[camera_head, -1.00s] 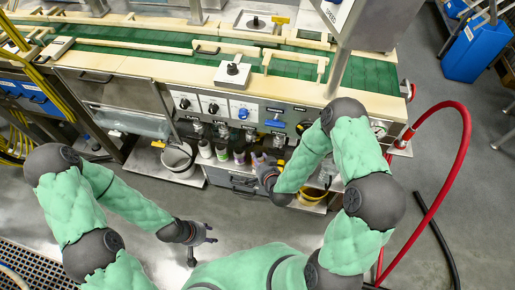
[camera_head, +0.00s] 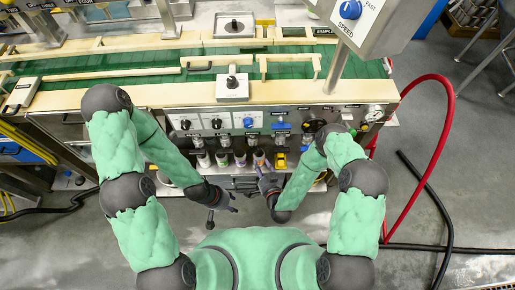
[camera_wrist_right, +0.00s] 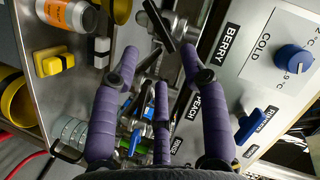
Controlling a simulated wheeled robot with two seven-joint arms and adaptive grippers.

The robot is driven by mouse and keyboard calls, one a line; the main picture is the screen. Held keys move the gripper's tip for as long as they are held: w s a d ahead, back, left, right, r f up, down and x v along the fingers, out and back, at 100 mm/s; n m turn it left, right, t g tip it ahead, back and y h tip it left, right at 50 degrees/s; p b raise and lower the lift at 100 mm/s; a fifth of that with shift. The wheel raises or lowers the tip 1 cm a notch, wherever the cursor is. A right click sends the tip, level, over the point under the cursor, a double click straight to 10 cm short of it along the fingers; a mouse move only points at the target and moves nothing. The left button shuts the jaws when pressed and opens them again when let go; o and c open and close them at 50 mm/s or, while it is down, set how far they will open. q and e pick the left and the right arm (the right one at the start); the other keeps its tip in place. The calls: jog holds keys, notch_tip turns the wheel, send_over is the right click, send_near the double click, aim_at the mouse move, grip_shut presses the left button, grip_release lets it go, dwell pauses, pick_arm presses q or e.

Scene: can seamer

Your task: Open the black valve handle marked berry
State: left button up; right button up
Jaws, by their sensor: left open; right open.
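In the right wrist view, a black bar-shaped valve handle (camera_wrist_right: 158,25) sits on a metal valve beside the BERRY label (camera_wrist_right: 228,42). My right gripper (camera_wrist_right: 160,62) is open, its purple fingers pointing at this valve. The handle lies near and between the two upper fingertips; whether a finger touches it I cannot tell. The handle cannot be made out there. My left gripper (camera_head: 227,203) is open and empty, lower and to the left of the right one.
The control panel (camera_head: 215,122) has several knobs, including a blue one (camera_wrist_right: 293,59). A red hose (camera_head: 425,165) curves at the right.

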aim_at(254, 150)
jog(key=b+x, duration=0.1)
jog(key=x, duration=0.9)
jog(key=shift+b, duration=0.35)
grip_shut()
